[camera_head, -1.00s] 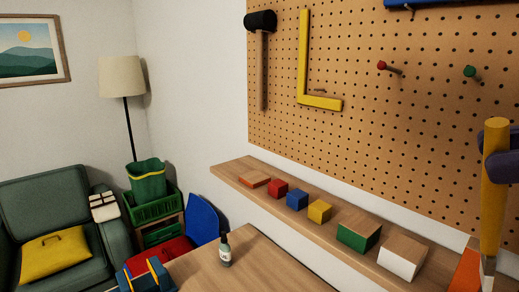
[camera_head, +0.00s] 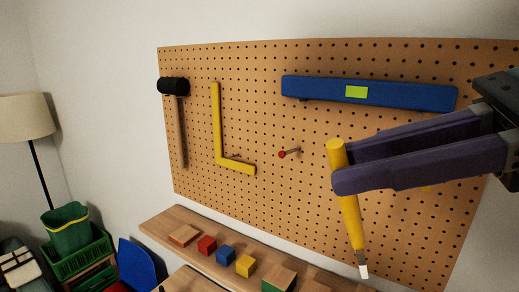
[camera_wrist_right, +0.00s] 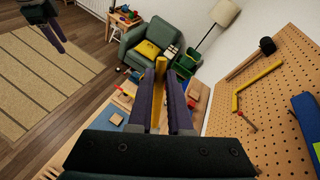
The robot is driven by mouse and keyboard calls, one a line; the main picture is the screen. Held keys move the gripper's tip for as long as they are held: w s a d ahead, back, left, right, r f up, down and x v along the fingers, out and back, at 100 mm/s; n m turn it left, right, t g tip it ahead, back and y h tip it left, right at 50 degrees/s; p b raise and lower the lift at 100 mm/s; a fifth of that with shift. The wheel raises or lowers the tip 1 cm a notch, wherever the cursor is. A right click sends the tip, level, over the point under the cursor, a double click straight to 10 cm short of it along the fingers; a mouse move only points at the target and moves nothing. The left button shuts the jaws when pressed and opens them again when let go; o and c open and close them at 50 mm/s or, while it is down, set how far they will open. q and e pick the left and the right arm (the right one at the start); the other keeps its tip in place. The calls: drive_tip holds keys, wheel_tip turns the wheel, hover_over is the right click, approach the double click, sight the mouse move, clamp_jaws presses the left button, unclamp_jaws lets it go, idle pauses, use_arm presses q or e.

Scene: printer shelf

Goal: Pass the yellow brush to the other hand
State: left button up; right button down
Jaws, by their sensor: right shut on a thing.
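The yellow brush (camera_head: 350,220) has a long yellow handle and a pale tip that points down. My right gripper (camera_head: 339,166) is shut on its upper handle and holds it nearly upright in front of the pegboard. In the right wrist view the brush (camera_wrist_right: 158,92) stands between the purple fingers. My left gripper (camera_wrist_right: 57,42) shows small at the upper left of the right wrist view, well apart from the brush; its opening is too small to judge. It is outside the head view.
The pegboard (camera_head: 270,200) holds a black-headed mallet (camera_head: 174,86), a yellow square (camera_head: 219,125), a red peg (camera_head: 282,154) and a blue level (camera_head: 420,97). Below runs a wooden shelf (camera_head: 160,222) with several coloured blocks. A green bin (camera_head: 67,230) stands at lower left.

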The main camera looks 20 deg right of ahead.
use_arm(q)
drive_tip(key=shift+d, duration=0.1)
drive_tip(key=shift+o, duration=0.3)
drive_tip(key=w+d+r+t+h, duration=0.3)
drive_tip(key=w+d+r+t, duration=0.1)
drive_tip(key=w+d+t, duration=0.2)
drive_tip(key=d+r+t+h, duration=0.45)
drive_tip(key=r+t, duration=0.25)
drive_tip(key=r, duration=0.5)
drive_tip(key=x, duration=1.1)
drive_tip(key=shift+f+n, duration=0.2)
drive_tip(key=shift+n, duration=0.2)
use_arm(e)
drive_tip(key=w+a+r+n+g+y, duration=0.1)
drive_tip(key=w+a+n+g, duration=0.1)
drive_tip(key=a, duration=1.7)
drive_tip(key=shift+w+a+r, duration=0.2)
drive_tip(key=shift+w+a, duration=0.1)
drive_tip(key=shift+w, duration=0.05)
use_arm(q)
drive_tip(key=shift+d, duration=0.1)
drive_tip(key=shift+s, duration=0.1)
clamp_jaws()
drive_tip(key=shift+d, duration=0.1)
